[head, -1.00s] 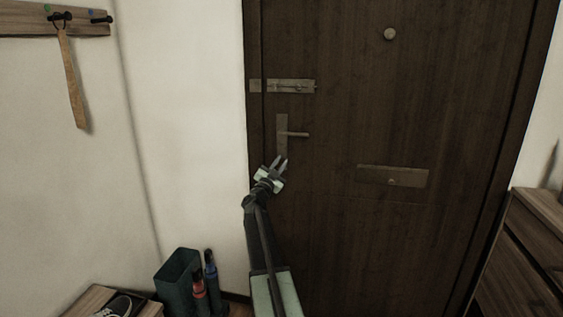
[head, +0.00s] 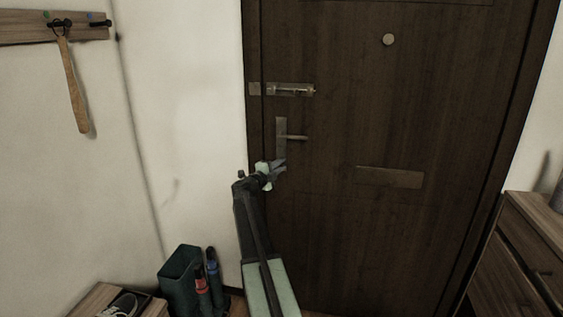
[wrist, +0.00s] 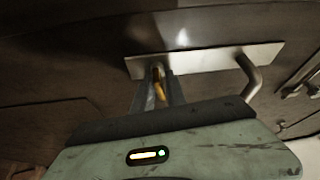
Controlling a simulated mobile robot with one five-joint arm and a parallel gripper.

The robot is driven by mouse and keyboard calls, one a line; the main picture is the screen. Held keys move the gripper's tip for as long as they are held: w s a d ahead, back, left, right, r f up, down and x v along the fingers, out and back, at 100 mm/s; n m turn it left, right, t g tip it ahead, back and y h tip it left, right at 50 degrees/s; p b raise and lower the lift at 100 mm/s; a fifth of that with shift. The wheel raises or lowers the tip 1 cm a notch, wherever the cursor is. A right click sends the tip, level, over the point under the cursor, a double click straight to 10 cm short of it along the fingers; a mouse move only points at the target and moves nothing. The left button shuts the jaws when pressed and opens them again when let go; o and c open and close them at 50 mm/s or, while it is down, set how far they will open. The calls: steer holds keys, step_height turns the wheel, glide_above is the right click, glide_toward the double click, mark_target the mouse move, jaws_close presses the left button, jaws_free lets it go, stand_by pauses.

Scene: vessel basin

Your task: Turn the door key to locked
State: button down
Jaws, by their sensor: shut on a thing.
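The dark wooden door (head: 370,110) fills the middle of the head view. Its metal lock plate (head: 281,127) and lever handle (head: 296,137) are near its left edge. My gripper (head: 281,166) is at the lower end of the plate, below the lever. In the wrist view the fingers (wrist: 158,78) are shut on a small brass-coloured key (wrist: 159,88) at one end of the plate (wrist: 205,60). The lever (wrist: 252,78) is at the plate's other end, apart from the fingers. The keyhole is hidden, and I cannot tell how far the key is turned.
A slide bolt (head: 290,90) is above the lever, and a letter plate (head: 390,177) is to the right. A dark bin (head: 181,275) with umbrellas stands at lower left. A drawer chest (head: 520,245) stands at the right. A shoehorn (head: 76,90) hangs on the left wall.

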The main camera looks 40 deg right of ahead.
steer(key=shift+w+a+m+y+p, duration=0.15)
steer(key=shift+m+y+p, duration=0.2)
steer(key=shift+m, duration=0.25)
steer(key=c, duration=1.5)
jaws_free()
steer(key=shift+a, duration=0.15)
steer(key=a, duration=0.2)
steer(key=s+a, duration=0.1)
steer(key=a, duration=0.4)
steer(key=shift+s+a, duration=0.15)
steer(key=shift+a, duration=0.05)
